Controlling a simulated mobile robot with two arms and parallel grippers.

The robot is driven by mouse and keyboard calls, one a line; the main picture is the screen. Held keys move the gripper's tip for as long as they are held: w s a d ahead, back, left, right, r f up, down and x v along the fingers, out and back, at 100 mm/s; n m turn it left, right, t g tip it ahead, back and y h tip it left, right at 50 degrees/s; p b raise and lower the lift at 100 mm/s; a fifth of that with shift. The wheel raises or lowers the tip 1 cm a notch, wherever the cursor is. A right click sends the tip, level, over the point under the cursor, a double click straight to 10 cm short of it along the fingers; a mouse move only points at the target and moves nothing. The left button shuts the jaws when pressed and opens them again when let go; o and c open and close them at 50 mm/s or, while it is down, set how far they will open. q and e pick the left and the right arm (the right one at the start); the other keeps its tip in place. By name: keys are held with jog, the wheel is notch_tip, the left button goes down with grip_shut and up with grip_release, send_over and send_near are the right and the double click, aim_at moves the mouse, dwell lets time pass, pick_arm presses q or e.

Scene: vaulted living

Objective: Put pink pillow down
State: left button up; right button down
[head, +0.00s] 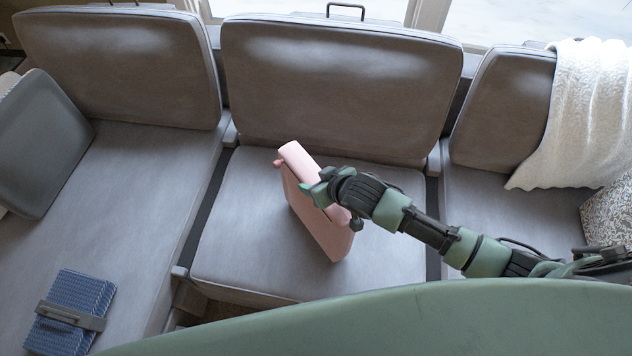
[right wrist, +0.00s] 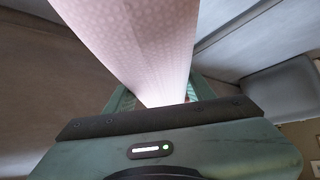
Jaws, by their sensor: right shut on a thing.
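The pink pillow (head: 318,223) stands tilted on edge over the middle seat cushion (head: 240,255) of the grey sofa. My right gripper (head: 318,188) is shut on the pillow's upper part. In the right wrist view the pillow (right wrist: 140,45) rises from between the fingers and fills the upper middle. Whether the pillow's lower edge touches the seat cannot be told for sure. My left gripper is in neither view.
A grey backrest (head: 335,85) stands behind the middle seat. A grey pillow (head: 40,145) leans at the left. A folded blue cloth (head: 68,310) with a grey band lies on the left seat. A white throw (head: 580,115) and a patterned pillow (head: 610,215) are at the right.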

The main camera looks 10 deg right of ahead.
jog(key=shift+f, duration=0.3)
jog(key=c, duration=0.5)
grip_release()
jog(key=shift+f, duration=0.15)
jog(key=v, duration=1.2)
jog(key=shift+p, duration=0.3)
